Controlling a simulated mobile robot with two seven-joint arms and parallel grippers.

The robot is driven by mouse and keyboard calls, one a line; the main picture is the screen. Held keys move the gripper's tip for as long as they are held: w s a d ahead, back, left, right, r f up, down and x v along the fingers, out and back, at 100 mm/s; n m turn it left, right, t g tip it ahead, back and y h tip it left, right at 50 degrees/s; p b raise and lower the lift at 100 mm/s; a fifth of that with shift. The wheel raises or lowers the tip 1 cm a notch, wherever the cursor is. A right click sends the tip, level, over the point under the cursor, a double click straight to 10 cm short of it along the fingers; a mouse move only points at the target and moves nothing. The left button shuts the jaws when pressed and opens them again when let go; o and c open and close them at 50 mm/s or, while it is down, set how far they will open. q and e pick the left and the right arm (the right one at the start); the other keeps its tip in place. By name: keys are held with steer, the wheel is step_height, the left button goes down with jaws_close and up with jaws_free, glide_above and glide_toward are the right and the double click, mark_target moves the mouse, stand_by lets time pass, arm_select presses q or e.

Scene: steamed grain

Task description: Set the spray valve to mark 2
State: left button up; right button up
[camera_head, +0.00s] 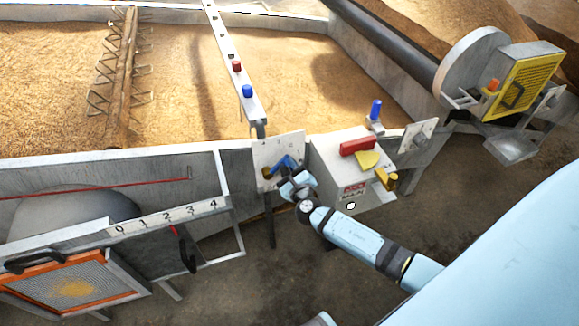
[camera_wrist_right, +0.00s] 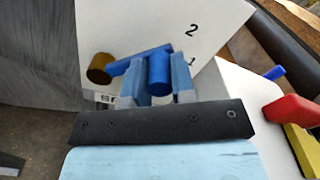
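The spray valve is a blue lever (camera_head: 284,161) on a white plate (camera_head: 289,147) at the trough's front wall. In the right wrist view, the lever (camera_wrist_right: 142,58) runs from a brass hub (camera_wrist_right: 99,68) up and right, toward the space between printed marks 1 and 2 on the plate (camera_wrist_right: 140,25); its exact reading cannot be told. My right gripper (camera_head: 296,182) is at the lever's end. In the wrist view its fingers (camera_wrist_right: 159,82) are on both sides of the blue cylindrical handle (camera_wrist_right: 160,75), apparently touching it. My left gripper is not in view.
Right of the plate stands a white box (camera_head: 347,183) with a red handle (camera_head: 357,146) and yellow parts. A rail (camera_head: 231,53) with red and blue knobs crosses the grain. A 0-to-4 scale (camera_head: 165,217) and an orange-framed screen (camera_head: 75,288) are at lower left.

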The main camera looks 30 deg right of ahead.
steer(key=o, duration=0.4)
steer(key=shift+s, duration=0.1)
arm_select(q)
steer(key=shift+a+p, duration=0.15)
steer(key=shift+p, duration=0.5)
arm_select(e)
steer(key=v, duration=1.3)
steer(key=shift+s, duration=0.3)
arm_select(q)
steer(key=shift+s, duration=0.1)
arm_select(e)
steer(key=shift+s+f, duration=0.1)
